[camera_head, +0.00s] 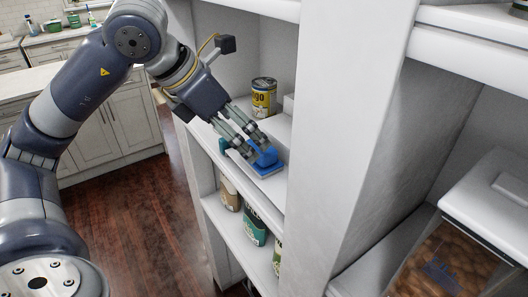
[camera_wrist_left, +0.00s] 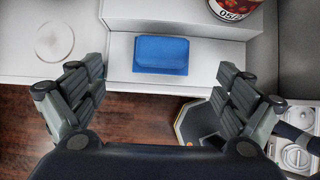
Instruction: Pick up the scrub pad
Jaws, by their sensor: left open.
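The scrub pad (camera_head: 267,158) is a small blue block on a white shelf (camera_head: 273,185) in the head view. In the left wrist view the blue pad (camera_wrist_left: 161,55) lies near the shelf's front edge, in front of a raised white step. My left gripper (camera_head: 258,150) reaches into the shelf from the left, its fingers over and beside the pad. In the left wrist view the fingers of my left gripper (camera_wrist_left: 156,88) are wide apart, with the pad ahead of and between them, and nothing is held. My right gripper is not seen.
A yellow can (camera_head: 263,97) stands behind the pad; a can (camera_wrist_left: 235,8) also shows at the top of the left wrist view. A white shelf divider (camera_head: 340,130) rises on the right. Several cans stand on the shelf below. Open floor (camera_head: 150,225) lies left of the shelves.

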